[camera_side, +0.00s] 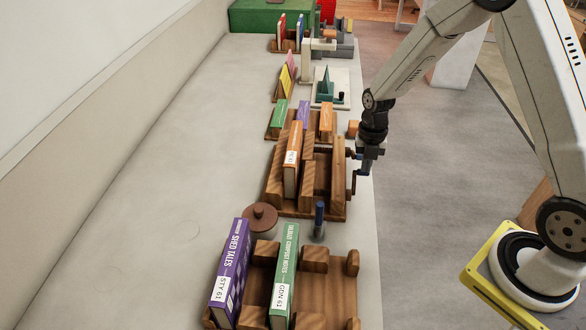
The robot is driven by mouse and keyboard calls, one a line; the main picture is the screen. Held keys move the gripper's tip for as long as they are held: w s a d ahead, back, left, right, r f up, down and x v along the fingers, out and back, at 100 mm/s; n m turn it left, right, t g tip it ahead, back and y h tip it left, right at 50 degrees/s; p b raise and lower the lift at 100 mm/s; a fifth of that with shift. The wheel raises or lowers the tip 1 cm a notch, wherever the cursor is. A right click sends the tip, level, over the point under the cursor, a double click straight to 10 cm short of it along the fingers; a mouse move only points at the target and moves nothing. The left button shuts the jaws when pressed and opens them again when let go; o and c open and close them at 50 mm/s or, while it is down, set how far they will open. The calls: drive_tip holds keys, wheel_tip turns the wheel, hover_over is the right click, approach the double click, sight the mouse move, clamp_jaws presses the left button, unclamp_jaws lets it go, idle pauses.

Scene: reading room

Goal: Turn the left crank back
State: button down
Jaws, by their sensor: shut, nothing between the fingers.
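A dark crank (353,183) shows on the right side of a wooden book stand (330,212) in the middle of the table. Its exact angle is too small to read. My gripper (363,172) points down beside the crank, at the table's right edge. It is shut with nothing held. I cannot tell whether its fingertips touch the crank. An orange book (292,160) stands in the left part of the stand. I cannot tell whether a second crank is in view; a small orange block (353,128) shows just behind my gripper.
In front are a purple book (229,270) and a green book (284,275) in a wooden rack (340,288). A brown lidded pot (260,218) and a blue upright peg (319,218) stand between. More books and stands line the table behind. The table's left side is clear.

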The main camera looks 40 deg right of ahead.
drive_tip(key=shift+w+d+f, duration=0.5)
drive_tip(key=shift+d, duration=0.05)
drive_tip(key=shift+w+d+f+g+y, duration=0.2)
drive_tip(key=shift+d+f+g+y, duration=0.15)
drive_tip(key=shift+f+g+y, duration=0.1)
drive_tip(key=shift+s+f, duration=0.1)
drive_tip(key=shift+s+a+r, duration=0.15)
drive_tip(key=shift+r, duration=0.3)
drive_tip(key=shift+s+a+r, duration=0.1)
drive_tip(key=shift+a+r, duration=0.05)
drive_tip(key=shift+r, duration=0.3)
drive_tip(key=r, duration=0.2)
drive_tip(key=a+r, duration=0.1)
drive_tip(key=shift+s, duration=0.25)
drive_tip(key=w+d+r, duration=0.1)
drive_tip(key=w+d, duration=0.6)
drive_tip(key=shift+r, duration=0.4)
drive_tip(key=shift+a, duration=0.15)
